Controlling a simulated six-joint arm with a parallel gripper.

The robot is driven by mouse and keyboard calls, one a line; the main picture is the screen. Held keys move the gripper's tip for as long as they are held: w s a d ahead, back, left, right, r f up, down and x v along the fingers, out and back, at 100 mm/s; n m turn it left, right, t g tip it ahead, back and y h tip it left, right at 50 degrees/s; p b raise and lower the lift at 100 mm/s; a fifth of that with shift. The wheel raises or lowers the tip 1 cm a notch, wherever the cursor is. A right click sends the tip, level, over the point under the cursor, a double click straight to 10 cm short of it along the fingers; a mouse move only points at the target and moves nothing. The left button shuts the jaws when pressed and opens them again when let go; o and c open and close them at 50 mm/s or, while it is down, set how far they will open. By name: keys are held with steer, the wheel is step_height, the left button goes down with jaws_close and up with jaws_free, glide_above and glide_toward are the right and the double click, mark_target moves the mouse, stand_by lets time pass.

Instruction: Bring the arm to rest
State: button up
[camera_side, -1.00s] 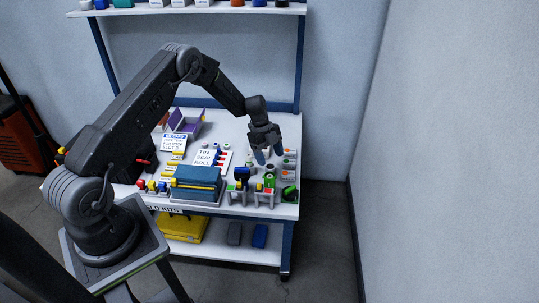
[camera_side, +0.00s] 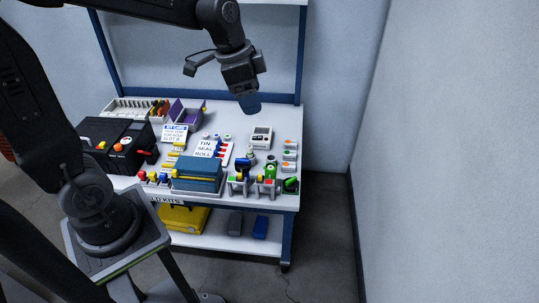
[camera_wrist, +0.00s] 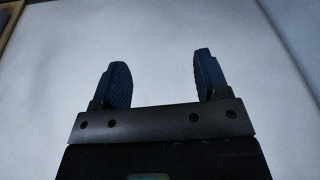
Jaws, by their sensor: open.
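My gripper (camera_side: 249,104) is raised in the air above the back right part of the workbench (camera_side: 281,135), apart from everything on it. In the wrist view my gripper (camera_wrist: 161,80) shows two blue textured fingers spread wide with nothing between them.
The bench holds a black case (camera_side: 118,145), a purple bin (camera_side: 190,113), a white sign (camera_side: 205,149), a teal box (camera_side: 197,171) and a grey device (camera_side: 262,136). Small stands line the front right edge. Open air surrounds my gripper.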

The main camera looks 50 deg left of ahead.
steer(key=s+d+r+n+t+y, duration=0.1)
steer(key=s+n, duration=0.6)
steer(key=s, duration=0.8)
steer(key=shift+d+r+t, duration=0.5)
steer(key=shift+d+t, duration=0.3)
steer(key=shift+d, duration=0.15)
